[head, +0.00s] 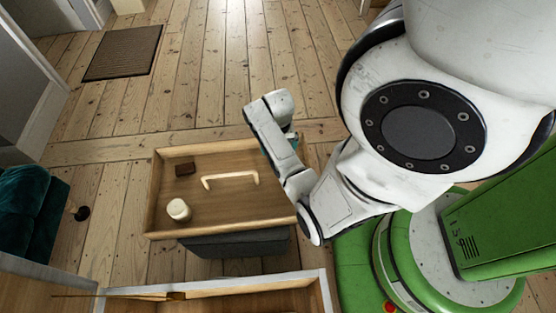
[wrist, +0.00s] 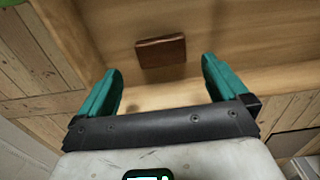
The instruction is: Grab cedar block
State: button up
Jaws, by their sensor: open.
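The cedar block (head: 185,169) is a small dark reddish-brown block. In the wrist view the block (wrist: 161,52) sits ahead of my gripper (wrist: 161,66), roughly centred between the two teal fingers. The fingers are apart with nothing between them, and the block is beyond their tips. In the head view my arm hangs over the tray's right side; most of my gripper is hidden behind it, with only a bit of teal showing.
A pale cylinder (head: 179,210) stands in the tray's near left, and a light U-shaped handle (head: 231,180) lies mid-tray. A dark grey box (head: 236,244) is under the tray's near edge. A wooden-sided unit (head: 222,287) is nearer. A doormat (head: 123,52) lies far left; floorboards beyond are clear.

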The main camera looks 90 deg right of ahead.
jog(key=shift+f+b, duration=1.25)
jog(key=shift+f, duration=1.45)
jog(key=c, duration=1.1)
jog(key=shift+o, duration=0.2)
jog(key=shift+r, duration=0.1)
